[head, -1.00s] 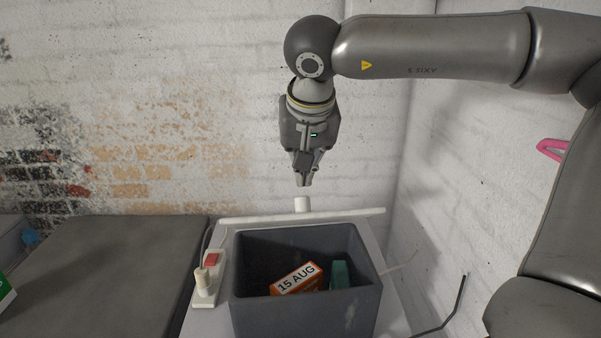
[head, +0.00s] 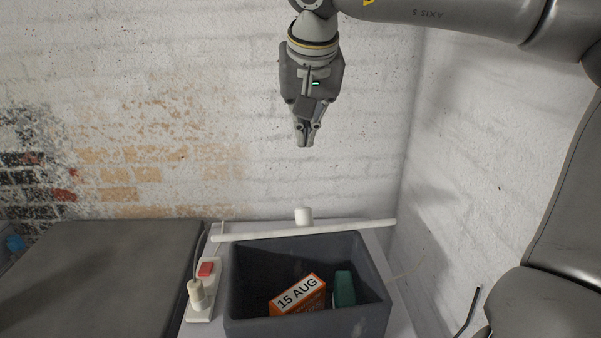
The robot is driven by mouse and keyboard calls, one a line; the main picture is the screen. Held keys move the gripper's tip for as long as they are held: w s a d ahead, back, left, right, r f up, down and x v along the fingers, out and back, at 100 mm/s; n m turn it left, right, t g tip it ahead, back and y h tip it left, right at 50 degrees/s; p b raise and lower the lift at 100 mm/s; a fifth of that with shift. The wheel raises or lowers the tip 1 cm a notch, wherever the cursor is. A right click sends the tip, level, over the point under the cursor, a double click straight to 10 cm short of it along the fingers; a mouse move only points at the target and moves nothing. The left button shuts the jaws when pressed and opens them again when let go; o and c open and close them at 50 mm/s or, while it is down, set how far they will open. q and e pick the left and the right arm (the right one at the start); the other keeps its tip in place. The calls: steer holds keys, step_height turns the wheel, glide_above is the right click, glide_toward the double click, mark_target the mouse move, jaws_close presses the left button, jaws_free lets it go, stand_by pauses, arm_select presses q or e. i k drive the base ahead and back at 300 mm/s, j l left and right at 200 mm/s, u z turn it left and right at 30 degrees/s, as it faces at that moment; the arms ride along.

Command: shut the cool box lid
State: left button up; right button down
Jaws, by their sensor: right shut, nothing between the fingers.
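The cool box (head: 300,328) is a dark grey open-topped tub at the bottom middle of the head view. Its lid (head: 340,229) shows as a thin white bar along the back rim, seen nearly edge-on and standing open. A white knob (head: 303,215) shows above the bar's middle. The inside of the tub is uncovered. My right gripper (head: 305,142) is shut and empty, pointing down above the knob and apart from it. My left gripper is not in view.
Inside the tub lie an orange box marked 15 AUG (head: 299,294) and a teal item (head: 344,289). A power strip (head: 201,303) with a red switch stands left of the tub. A dark flat surface (head: 100,270) lies further left. White brick walls close off the back and right.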

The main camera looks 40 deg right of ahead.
mark_target(304, 223)
steer(key=i+j+z, duration=0.45)
steer(key=j, duration=0.3)
steer(key=k+j+z, duration=0.2)
steer(key=j+z, duration=0.2)
steer(key=k+j, duration=0.05)
steer(key=j, duration=0.05)
